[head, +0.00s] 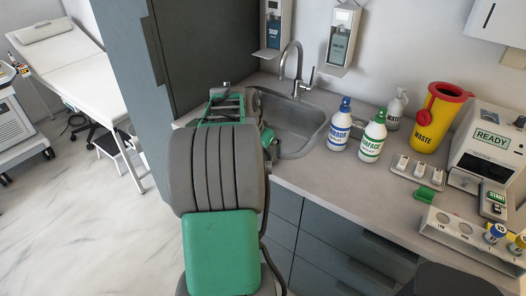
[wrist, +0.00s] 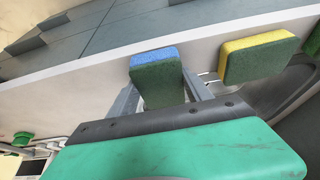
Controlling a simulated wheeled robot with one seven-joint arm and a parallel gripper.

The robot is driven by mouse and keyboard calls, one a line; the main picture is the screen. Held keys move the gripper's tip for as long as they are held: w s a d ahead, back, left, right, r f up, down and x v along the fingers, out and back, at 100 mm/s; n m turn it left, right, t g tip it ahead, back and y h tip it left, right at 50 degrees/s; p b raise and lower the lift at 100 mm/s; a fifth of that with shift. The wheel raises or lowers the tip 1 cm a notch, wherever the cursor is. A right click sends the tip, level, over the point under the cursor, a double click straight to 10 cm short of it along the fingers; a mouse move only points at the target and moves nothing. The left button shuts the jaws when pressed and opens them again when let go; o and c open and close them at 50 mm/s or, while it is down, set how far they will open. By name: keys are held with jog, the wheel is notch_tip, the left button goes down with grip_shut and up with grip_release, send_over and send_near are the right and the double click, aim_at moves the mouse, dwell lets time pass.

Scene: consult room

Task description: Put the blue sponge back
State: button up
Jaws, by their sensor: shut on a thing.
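The blue sponge (wrist: 155,58), blue on one narrow side with a dark green scouring face, is between the two grey fingers of my gripper (wrist: 163,92) in the wrist view. The fingers are shut on it. A yellow sponge (wrist: 257,58) with a green face is to its right, apart from it, near the sink edge. In the head view my arm covers the left end of the sink (head: 296,125), and both sponges are hidden there. A bit of thin pale wire shows between the sponges in the wrist view; what it belongs to is unclear.
A tap (head: 292,65) rises behind the sink. A blue-capped bottle (head: 339,128), a green-capped bottle (head: 373,138) and a yellow waste bin (head: 433,120) stand right of it. The counter front (head: 310,180) is clear. Two dispensers hang on the wall.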

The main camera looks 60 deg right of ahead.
jog(key=shift+f+b, duration=0.35)
jog(key=shift+f, duration=0.1)
jog(key=o, duration=1.2)
jog(key=shift+r, duration=0.1)
jog(key=s+v, duration=0.1)
jog(key=v, duration=1.2)
jog(key=w+a+f+n+t+y, duration=0.15)
jog(key=w+a+n, duration=0.3)
jog(key=a, duration=0.55)
jog(key=w+a+f+n+t, duration=0.15)
jog(key=w+a+n, duration=0.3)
jog(key=a, duration=0.55)
jog(key=w+a+f+n+t+y, duration=0.15)
jog(key=w+a+n, duration=0.3)
jog(key=a, duration=0.45)
jog(key=s+a+f+n, duration=0.1)
jog(key=a+n, duration=0.1)
jog(key=a, duration=0.2)
jog(key=s+a+f+n+y, duration=0.1)
jog(key=a+f+n, duration=0.1)
jog(key=a, duration=0.3)
jog(key=s+a+f+n, duration=0.1)
jog(key=a+f+n, duration=0.1)
jog(key=a, duration=0.3)
jog(key=shift+s+a+f+n+g, duration=0.25)
jog(key=shift+s+g, duration=0.1)
